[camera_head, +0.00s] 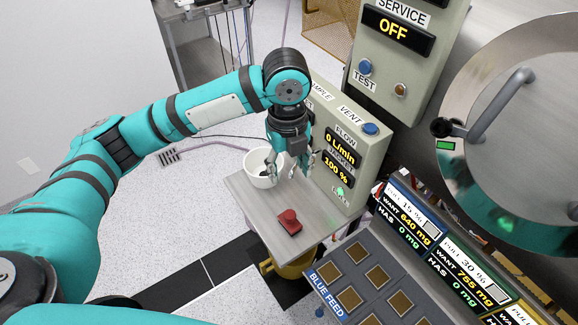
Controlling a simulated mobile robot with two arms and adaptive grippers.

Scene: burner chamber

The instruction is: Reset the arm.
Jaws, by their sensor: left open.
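My left arm comes in from the left in teal and bends down at the wrist. My left gripper (291,163) points down over the grey side shelf, open, with its fingers at the right side of a white cup (261,168). I cannot tell whether a finger touches the cup or reaches inside it. My right gripper is not in view.
A red block with a knob (289,222) lies on the shelf (262,211). A flow panel (343,160) stands right behind the gripper. A service panel (404,50), a round metal door (520,110) and a blue feed tray (376,288) are at the right.

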